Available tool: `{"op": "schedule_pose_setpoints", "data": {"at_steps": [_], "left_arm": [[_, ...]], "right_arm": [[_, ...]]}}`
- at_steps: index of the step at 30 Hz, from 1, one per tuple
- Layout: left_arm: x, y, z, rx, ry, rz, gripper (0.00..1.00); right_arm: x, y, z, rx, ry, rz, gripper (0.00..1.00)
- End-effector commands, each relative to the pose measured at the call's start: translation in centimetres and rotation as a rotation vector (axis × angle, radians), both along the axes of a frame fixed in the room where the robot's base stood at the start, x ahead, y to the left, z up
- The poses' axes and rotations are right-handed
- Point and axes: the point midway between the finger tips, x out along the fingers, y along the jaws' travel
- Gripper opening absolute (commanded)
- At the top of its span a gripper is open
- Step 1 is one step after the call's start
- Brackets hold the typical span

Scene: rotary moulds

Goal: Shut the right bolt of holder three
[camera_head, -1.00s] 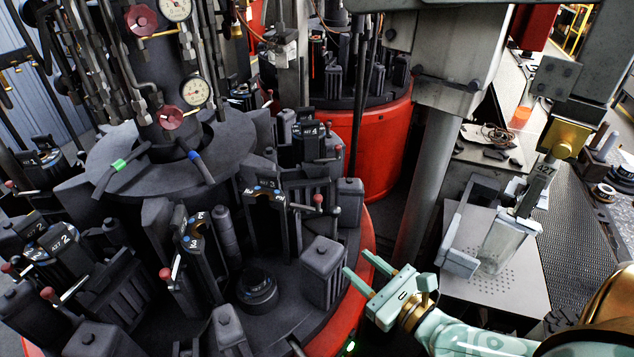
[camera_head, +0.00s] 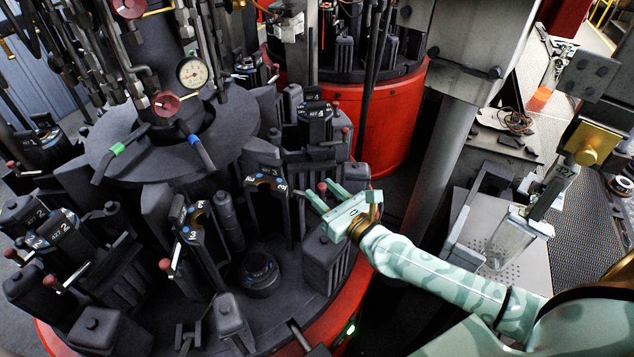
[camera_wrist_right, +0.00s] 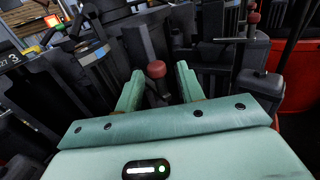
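Holder three stands on the dark turntable in the middle of the head view, its two dark label-bearing halves apart. Its left bolt (camera_head: 192,222) leans outward. Its right bolt (camera_head: 266,183) stands upright, with a handle ending in a red knob (camera_head: 322,187). My right gripper (camera_head: 324,195) is open, its fingers around or just behind that knob. In the right wrist view a red knob (camera_wrist_right: 155,69) shows between the fingertips (camera_wrist_right: 160,76); whether they touch it I cannot tell. A label with a 3 (camera_wrist_right: 12,61) shows at the left there. My left gripper is not in view.
A grey block (camera_head: 326,258) stands just below my right gripper, near the red turntable rim (camera_head: 350,303). Holder four (camera_head: 316,112) stands behind, with its own red-knobbed handle. Holder two (camera_head: 62,225) is at the left. A grey column (camera_head: 440,160) rises at the right.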

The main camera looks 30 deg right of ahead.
Motion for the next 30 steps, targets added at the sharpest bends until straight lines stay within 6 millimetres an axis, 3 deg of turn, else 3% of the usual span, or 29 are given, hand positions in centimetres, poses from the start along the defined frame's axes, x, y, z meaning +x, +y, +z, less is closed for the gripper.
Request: {"op": "schedule_pose_setpoints", "data": {"at_steps": [6,16,20,26,30], "left_arm": [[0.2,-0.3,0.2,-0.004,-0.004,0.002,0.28],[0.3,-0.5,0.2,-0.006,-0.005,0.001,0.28],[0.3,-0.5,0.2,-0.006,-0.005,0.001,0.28],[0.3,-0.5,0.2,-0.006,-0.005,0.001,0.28],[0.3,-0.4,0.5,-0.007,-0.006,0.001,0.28]], "right_arm": [[2.5,0.6,0.0,0.001,0.000,0.000,0.39],[2.8,0.6,-0.1,0.000,0.001,0.000,0.39],[2.8,0.6,-0.1,0.000,0.001,0.000,0.02],[3.0,0.8,0.0,0.000,0.000,0.000,0.00],[4.3,2.0,0.1,0.001,-0.001,-0.001,0.00]]}}
